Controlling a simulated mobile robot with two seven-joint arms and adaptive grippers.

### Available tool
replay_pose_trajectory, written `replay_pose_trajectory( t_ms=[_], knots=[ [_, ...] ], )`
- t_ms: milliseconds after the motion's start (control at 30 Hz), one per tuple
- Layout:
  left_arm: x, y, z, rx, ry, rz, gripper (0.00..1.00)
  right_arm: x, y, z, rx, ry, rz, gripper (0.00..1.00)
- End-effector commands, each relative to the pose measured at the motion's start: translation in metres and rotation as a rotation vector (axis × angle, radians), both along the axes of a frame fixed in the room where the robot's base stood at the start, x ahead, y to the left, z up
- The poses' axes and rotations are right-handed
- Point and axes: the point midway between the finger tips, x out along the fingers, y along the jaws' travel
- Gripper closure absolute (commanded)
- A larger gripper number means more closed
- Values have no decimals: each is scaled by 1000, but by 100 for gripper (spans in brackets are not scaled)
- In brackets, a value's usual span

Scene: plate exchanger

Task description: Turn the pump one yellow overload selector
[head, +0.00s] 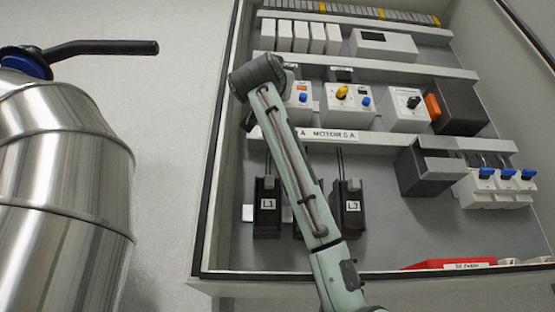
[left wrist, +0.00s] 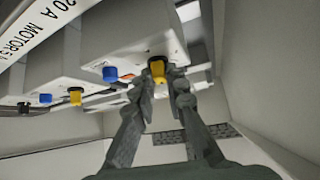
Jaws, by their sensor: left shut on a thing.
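The yellow overload selector (left wrist: 157,70) of the leftmost motor unit (head: 303,99) is a small knob on a white housing, with a blue button (left wrist: 109,74) beside it. In the left wrist view my left gripper (left wrist: 168,76) has its fingertips closed on this knob, one on each side. In the head view my left arm crosses the cabinet and its wrist hides the gripper and this selector; the unit's blue button (head: 303,97) shows beside the arm. A second yellow selector (head: 342,92) sits on the neighbouring unit, clear of the gripper. My right gripper is not in view.
The open cabinet (head: 199,232) has a raised left wall close to my arm. Black fuse holders marked L1 (head: 268,205) and L3 (head: 349,208) stand below the label rail. A black knob unit (head: 408,106) is further right. A steel vessel (head: 60,190) stands at left.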

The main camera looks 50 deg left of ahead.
Motion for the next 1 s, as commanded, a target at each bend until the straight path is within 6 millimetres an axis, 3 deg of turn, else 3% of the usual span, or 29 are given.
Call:
replay_pose_trajectory(
  t_ms=[33,67,200,567,1000],
  knots=[
    [0,0,0,-1,1,0,100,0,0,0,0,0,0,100],
    [0,0,0,-1,0,1,84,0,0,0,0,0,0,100],
    [0,0,0,-2,0,0,66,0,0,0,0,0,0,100],
    [-3,-2,-3,0,-2,0,66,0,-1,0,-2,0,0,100],
    [-50,-39,-59,1,-4,-1,66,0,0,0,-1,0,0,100]
  ],
)
